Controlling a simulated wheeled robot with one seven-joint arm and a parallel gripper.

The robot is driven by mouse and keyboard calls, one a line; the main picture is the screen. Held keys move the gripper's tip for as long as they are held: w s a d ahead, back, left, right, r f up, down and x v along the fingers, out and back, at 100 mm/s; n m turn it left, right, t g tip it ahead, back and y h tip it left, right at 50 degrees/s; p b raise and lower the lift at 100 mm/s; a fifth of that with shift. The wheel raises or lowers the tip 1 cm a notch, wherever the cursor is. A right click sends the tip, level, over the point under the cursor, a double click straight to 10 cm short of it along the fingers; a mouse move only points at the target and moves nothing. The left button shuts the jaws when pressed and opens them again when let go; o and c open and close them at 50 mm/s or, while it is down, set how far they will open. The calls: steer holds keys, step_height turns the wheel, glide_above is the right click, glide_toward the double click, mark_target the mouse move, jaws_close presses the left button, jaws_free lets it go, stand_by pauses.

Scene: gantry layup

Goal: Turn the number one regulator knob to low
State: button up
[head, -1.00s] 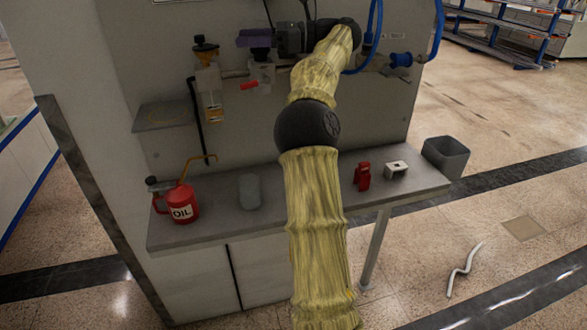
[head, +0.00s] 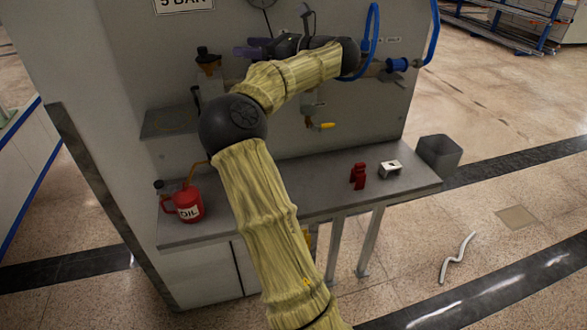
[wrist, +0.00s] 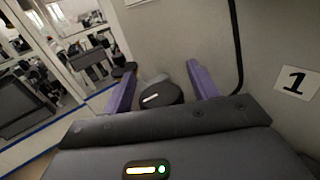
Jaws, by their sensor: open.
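The regulator knob (wrist: 160,95) is black and round with a white pointer line on its face, in the middle of the wrist view. A white label reading 1 (wrist: 292,83) is on the panel to its right. My gripper (wrist: 163,88) is open, with one purple finger on the left of the knob and one on the right. Whether either finger touches it I cannot tell. In the head view my gripper (head: 254,49) is at the panel, its purple fingers pointing left.
A black-topped fitting (head: 209,62) stands left of my gripper on the panel (head: 140,70). A yellow-handled valve (head: 321,125) hangs below my forearm. The shelf (head: 325,190) holds a red oil can (head: 188,206), a red object (head: 358,176) and a pale bracket (head: 390,169).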

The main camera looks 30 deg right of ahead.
steer(key=shift+w+d+r+m+t+h+p, duration=0.1)
steer(key=shift+m+t+h+p, duration=0.9)
steer(key=shift+p, duration=1.55)
steer(key=shift+w+d+r+m+t+h+p, duration=0.1)
steer(key=shift+m+t+h+p, duration=0.3)
steer(key=shift+m+h+p, duration=1.4)
